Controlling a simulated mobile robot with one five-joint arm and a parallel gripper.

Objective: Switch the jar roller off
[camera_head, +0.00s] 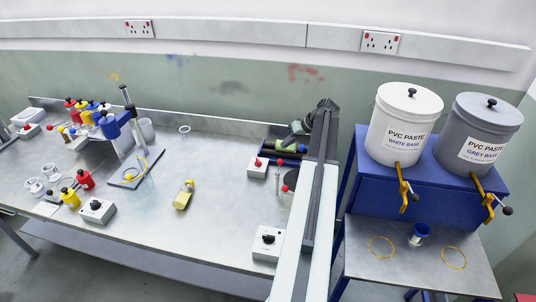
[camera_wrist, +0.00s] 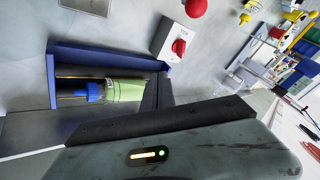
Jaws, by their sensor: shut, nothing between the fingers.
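The jar roller is a dark blue tray (camera_head: 269,136) at the back right of the bench, with a green jar (camera_head: 285,146) lying in it. In the wrist view the tray's blue wall (camera_wrist: 92,50) and the green jar with a blue cap (camera_wrist: 122,90) show. A white switch box (camera_head: 257,168) with a red knob stands beside the tray's front; the knob (camera_wrist: 179,46) shows larger in the wrist view. My gripper (camera_head: 293,138) is shut and empty, over the roller and behind the box, apart from the knob. Its tips are hard to make out in the wrist view.
Red-topped levers (camera_head: 280,162) stand right of the box. Another white box with a black knob (camera_head: 268,238) sits at the bench's front right. Two paste buckets (camera_head: 404,125) stand on a blue stand at right.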

